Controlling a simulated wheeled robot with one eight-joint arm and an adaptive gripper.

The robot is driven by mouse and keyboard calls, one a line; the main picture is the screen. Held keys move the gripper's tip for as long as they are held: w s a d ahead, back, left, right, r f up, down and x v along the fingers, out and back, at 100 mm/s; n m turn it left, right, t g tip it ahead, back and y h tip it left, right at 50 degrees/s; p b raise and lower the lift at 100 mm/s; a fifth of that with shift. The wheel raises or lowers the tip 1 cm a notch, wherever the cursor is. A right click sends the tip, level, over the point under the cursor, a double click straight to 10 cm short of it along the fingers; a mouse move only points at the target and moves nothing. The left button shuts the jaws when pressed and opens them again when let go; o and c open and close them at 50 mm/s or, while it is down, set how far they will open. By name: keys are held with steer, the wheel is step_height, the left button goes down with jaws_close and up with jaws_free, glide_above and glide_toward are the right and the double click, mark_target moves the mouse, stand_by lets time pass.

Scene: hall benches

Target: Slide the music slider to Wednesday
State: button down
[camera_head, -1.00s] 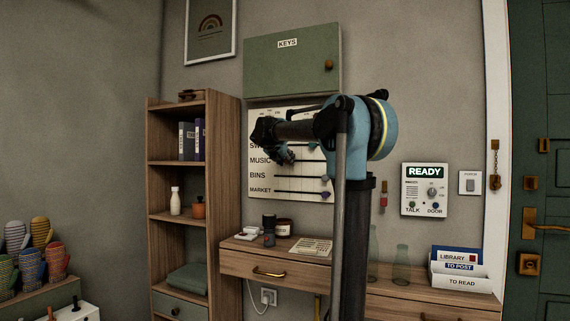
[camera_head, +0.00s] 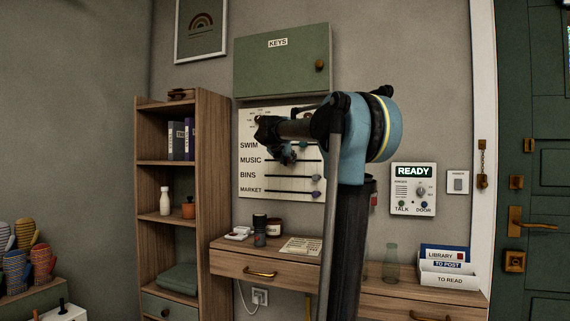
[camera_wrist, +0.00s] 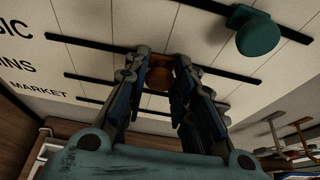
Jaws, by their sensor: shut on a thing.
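The white weekly board (camera_head: 262,192) hangs on the wall with rows SWIM, MUSIC, BINS and MARKET, each with a dark horizontal track. In the wrist view my gripper (camera_wrist: 157,66) is shut on an orange-brown knob (camera_wrist: 159,77), the music slider, on the MUSIC track (camera_wrist: 90,47). A teal knob (camera_wrist: 258,38) sits on the SWIM track, further right. In the head view my gripper (camera_head: 286,154) covers the music slider and part of the board. The day headings are partly hidden and too small to read there.
The BINS knob (camera_head: 317,178) is right of my gripper. A green key cabinet (camera_head: 283,62) hangs just above the board. A tall shelf (camera_head: 212,150) stands at left.

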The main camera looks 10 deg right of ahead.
steer(key=c, duration=1.4)
jaws_free()
steer(key=shift+o, duration=0.2)
steer(key=v, duration=1.1)
steer(key=shift+s+a, duration=0.25)
steer(key=shift+s, duration=0.05)
steer(key=shift+r, duration=0.1)
steer(key=s+d+f+m+g+y, duration=0.1)
steer(key=s+d+f+m+g, duration=0.25)
steer(key=s+f+m, duration=0.7)
steer(key=s+d+f+m+g, duration=0.2)
steer(key=s+d+f+m, duration=0.35)
steer(key=f, duration=0.95)
steer(key=s+a+f+m+g+y, duration=0.2)
steer(key=s+f+m, duration=0.5)
steer(key=s+f, duration=0.5)
steer(key=s+a+f+m+g+y, duration=0.2)
steer(key=s+f+m, duration=0.4)
steer(key=s+f, duration=0.6)
step_height(320, 180, down, 4)
steer(key=shift+a+r+m+y, duration=0.1)
steer(key=shift+a+m+y, duration=0.3)
steer(key=shift+a+y, duration=0.6)
